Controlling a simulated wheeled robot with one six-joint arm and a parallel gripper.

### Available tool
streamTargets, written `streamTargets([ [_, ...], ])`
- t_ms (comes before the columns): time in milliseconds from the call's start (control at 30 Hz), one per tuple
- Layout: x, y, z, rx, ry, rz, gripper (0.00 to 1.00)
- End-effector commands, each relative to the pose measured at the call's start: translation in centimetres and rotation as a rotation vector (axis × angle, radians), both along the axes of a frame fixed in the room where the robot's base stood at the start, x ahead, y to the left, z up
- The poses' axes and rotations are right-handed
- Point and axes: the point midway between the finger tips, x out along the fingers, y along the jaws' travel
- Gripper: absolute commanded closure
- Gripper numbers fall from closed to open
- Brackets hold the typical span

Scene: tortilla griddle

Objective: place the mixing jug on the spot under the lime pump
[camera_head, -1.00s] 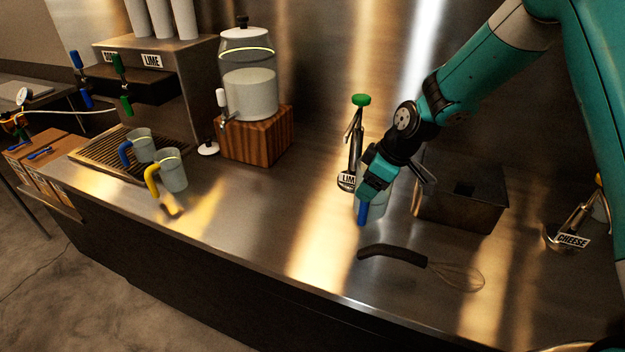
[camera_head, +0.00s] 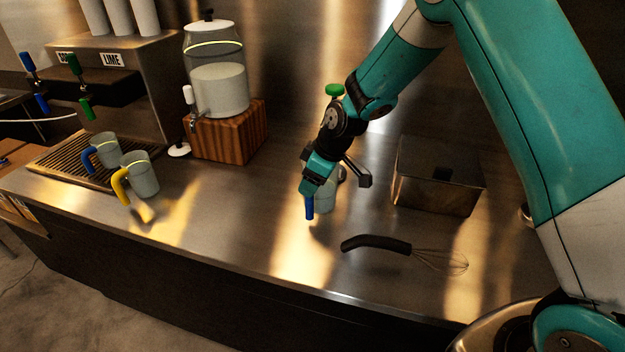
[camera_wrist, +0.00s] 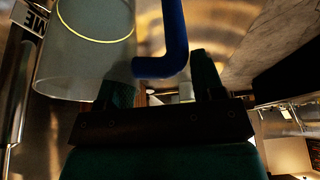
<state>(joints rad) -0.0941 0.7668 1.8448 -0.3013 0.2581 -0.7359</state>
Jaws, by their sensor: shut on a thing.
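My gripper (camera_head: 314,180) is shut on the blue handle of the mixing jug (camera_head: 327,198). In the wrist view the handle lies between the fingers of my gripper (camera_wrist: 162,82), and the clear grey body of the jug (camera_wrist: 85,60) is at the left. The lime pump (camera_head: 334,90) shows its green top behind my wrist; its lower part is mostly hidden by my arm. Part of its label (camera_wrist: 27,18) shows beside the jug in the wrist view. The jug is low at the pump's front. I cannot tell whether it touches the counter, and the spot is hidden.
A whisk (camera_head: 385,246) lies in front to the right. A lidded metal box (camera_head: 437,180) stands right of the pump. A yellow-handled jug (camera_head: 143,178), a blue-handled jug (camera_head: 105,150) and a dispenser on a wooden block (camera_head: 235,135) are left. The counter between is clear.

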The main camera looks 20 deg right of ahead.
Motion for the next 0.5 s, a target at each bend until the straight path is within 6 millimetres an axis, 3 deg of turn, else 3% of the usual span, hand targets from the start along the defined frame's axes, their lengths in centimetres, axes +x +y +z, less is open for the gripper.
streamTargets([
  [67,0.03,-0.02,-0.19,0.0,-0.001,0.0,0.9],
  [100,-0.01,-0.03,-0.22,0.0,0.0,0.0,0.34],
  [200,-0.01,-0.04,-0.17,0.0,0.0,0.0,0.12],
  [500,0.0,-0.05,0.05,0.0,0.0,0.0,0.12],
])
